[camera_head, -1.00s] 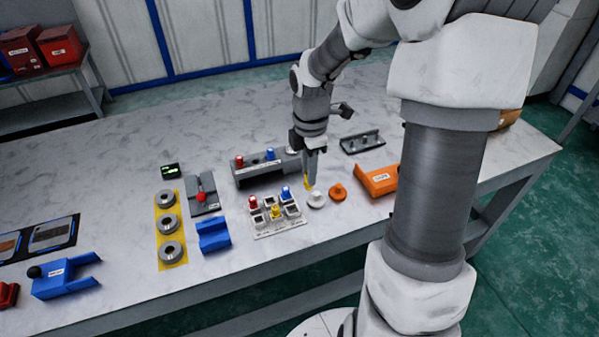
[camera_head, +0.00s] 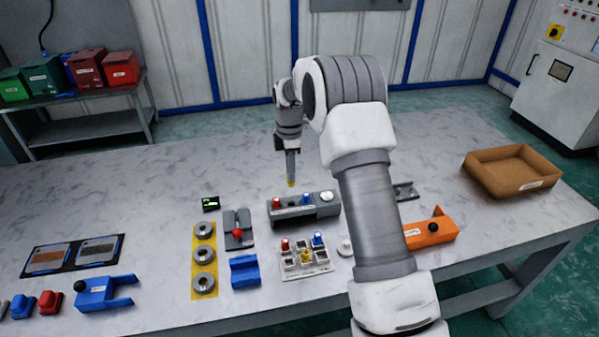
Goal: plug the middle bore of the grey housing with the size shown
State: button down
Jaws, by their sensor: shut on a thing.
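The grey housing (camera_head: 295,214) lies on the table with a red plug (camera_head: 276,202) at its left, a blue plug (camera_head: 305,199) further right and a pale round part at its right end. My gripper (camera_head: 291,179) is shut on a small yellow plug (camera_head: 291,184), of which only the tip shows. It points down and appears just above or behind the housing, between the red and blue plugs in the picture; the exact gap is unclear. A white tray (camera_head: 292,270) in front holds red, blue and yellow plugs. A small dark display (camera_head: 210,203) shows an unreadable green mark.
Left of the tray are a blue block (camera_head: 244,270), a yellow strip (camera_head: 195,288) with grey rings and a grey fixture with a red knob (camera_head: 238,233). An orange holder (camera_head: 432,232) and cardboard tray (camera_head: 485,175) are right. My arm hides part of the table.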

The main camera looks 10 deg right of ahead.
aim_at(291, 186)
jog(key=shift+f+b, duration=1.6)
jog(key=shift+f, duration=0.8)
jog(key=shift+f+b, duration=0.5)
jog(key=shift+f, duration=0.6)
jog(key=shift+f+b, duration=0.35)
jog(key=shift+f, duration=0.8)
dwell(2.2)
jog(key=c, duration=0.7)
grip_release()
jog(key=shift+o, duration=0.2)
jog(key=shift+r, duration=0.15)
